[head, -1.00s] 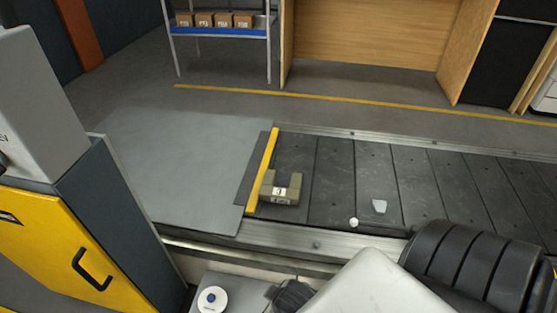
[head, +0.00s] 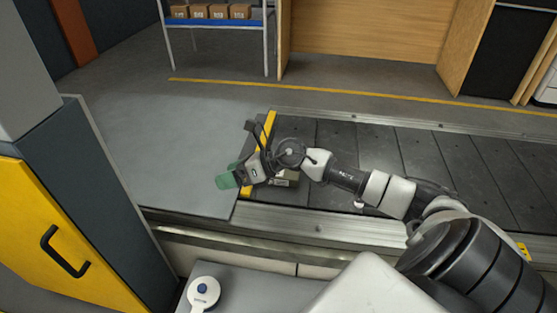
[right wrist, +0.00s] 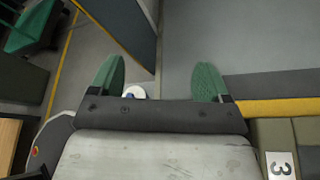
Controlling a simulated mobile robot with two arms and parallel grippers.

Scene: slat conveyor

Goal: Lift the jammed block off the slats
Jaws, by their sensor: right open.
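The jammed block (head: 291,178) is olive-brown with a white label and sits on the dark slats against the yellow strip. In the head view my right arm hides much of it. In the right wrist view the block (right wrist: 307,132), labelled 3, is at the lower right edge, outside the jaws. My right gripper (head: 228,180) is above the grey plate's edge, left of the block, with green fingertips. Its fingers are wide apart and empty in the right wrist view (right wrist: 158,80). My left gripper is not in view.
The yellow strip (head: 270,124) borders the slat conveyor (head: 440,165). A grey plate (head: 170,150) lies to its left. A small pale piece (head: 359,204) lies on the slats by my forearm. A yellow cabinet (head: 60,240) stands at the left. A white device with a blue button (head: 203,290) is in front.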

